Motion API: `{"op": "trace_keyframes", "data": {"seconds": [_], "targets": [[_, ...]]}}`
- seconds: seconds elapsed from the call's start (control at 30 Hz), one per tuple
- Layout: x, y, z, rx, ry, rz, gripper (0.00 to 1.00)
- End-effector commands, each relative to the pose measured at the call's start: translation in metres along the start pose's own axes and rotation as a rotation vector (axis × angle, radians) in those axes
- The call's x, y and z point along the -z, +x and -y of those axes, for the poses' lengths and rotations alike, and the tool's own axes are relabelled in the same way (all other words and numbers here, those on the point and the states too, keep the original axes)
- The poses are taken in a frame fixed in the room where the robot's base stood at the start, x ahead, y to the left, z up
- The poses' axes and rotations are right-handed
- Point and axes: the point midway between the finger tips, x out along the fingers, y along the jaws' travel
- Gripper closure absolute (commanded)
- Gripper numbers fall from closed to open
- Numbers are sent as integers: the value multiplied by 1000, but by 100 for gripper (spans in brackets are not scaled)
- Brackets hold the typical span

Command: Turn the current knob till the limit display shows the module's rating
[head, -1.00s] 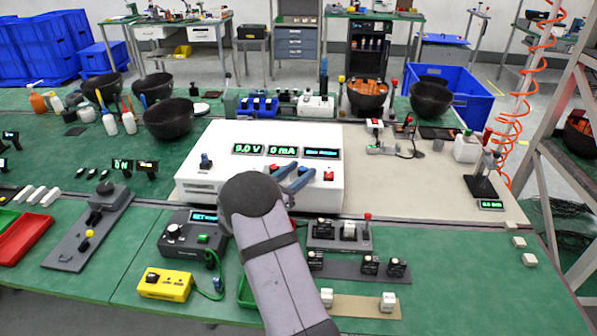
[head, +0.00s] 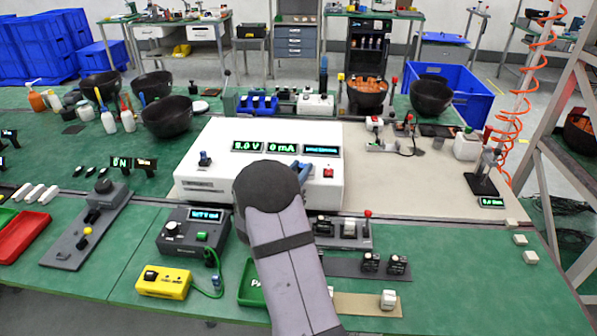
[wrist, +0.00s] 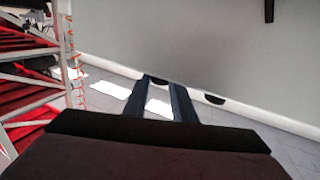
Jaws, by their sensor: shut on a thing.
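A white supply box (head: 215,165) stands at the middle of the bench. Its front panel has a green voltage display (head: 247,146), a green current display (head: 282,146) that seems to read 0 mA, and a bluish third display (head: 321,149) too blurred to read. My gripper (head: 306,165) is at the panel below the displays, mostly hidden behind my wrist. The current knob is hidden there. In the wrist view, my two blue fingers (wrist: 161,95) reach forward, with a small dark piece between their tips. Which module is meant, and its rating, I cannot tell.
A dark knob (head: 205,160) is at the panel's left and a red switch (head: 328,173) at its right. A grey instrument (head: 195,233) and a yellow box (head: 164,283) stand in front.

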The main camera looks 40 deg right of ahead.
Motion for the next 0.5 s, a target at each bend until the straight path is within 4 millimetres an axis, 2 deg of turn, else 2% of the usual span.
{"op": "trace_keyframes", "data": {"seconds": [0.5], "targets": [[-4, 3, -12, 385, 0, -19, 99]]}}
